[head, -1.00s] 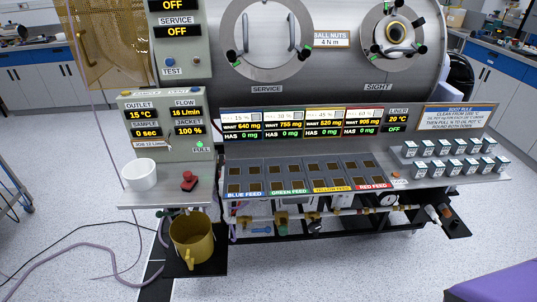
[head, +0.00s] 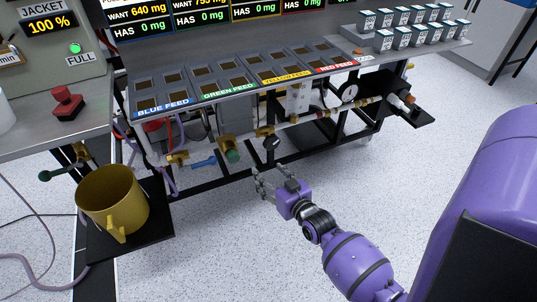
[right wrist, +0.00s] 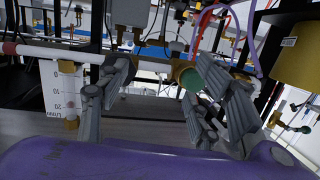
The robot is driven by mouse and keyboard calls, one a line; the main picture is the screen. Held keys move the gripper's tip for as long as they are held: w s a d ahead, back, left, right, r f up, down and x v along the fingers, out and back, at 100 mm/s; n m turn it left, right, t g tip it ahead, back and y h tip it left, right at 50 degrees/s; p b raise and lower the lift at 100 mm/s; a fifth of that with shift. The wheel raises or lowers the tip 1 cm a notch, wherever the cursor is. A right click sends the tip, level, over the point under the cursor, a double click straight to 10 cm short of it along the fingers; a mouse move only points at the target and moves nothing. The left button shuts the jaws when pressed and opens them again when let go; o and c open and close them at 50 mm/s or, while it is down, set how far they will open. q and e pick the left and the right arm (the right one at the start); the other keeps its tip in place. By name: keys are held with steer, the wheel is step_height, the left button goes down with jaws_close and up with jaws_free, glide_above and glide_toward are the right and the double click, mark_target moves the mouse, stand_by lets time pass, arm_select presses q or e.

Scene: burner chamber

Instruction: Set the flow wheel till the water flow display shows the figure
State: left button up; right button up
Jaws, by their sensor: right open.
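Under the feed bench a pipe carries brass valves. One has a round green wheel (head: 231,155), also in the right wrist view (right wrist: 191,78). A black knob (head: 270,143) sits on the pipe just right of it. I cannot tell which is the flow wheel. My right gripper (head: 264,184) is open and empty, below and in front of these, apart from both in the head view. Its spread fingers (right wrist: 160,98) show in the right wrist view. A white scale (right wrist: 62,92) marked in L/min hangs there. The flow display is outside the head view. My left gripper is out of view.
A yellow pot (head: 112,200) stands on a low black shelf at the left. A blue lever (head: 203,162) sits on the pipe left of the green wheel. The feed bench (head: 245,82) overhangs the pipework. Floor in front is open.

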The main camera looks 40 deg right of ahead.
mark_target(274, 145)
steer(key=w+d+h, duration=0.1)
steer(key=d, duration=0.1)
steer(key=d+r+m+t+h, duration=0.1)
steer(key=d, duration=0.1)
steer(key=w+d+r+m, duration=0.1)
steer(key=d, duration=0.1)
steer(key=shift+w+d+r+t+h+b, duration=0.1)
steer(key=shift+w+d+t+h+b, duration=0.2)
steer(key=shift+h, duration=0.1)
steer(key=b+x, duration=0.1)
steer(key=x, duration=0.5)
steer(key=shift+b, duration=0.3)
steer(key=shift+w, duration=0.5)
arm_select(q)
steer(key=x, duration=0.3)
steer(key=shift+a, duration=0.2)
arm_select(e)
steer(key=shift+c, duration=0.2)
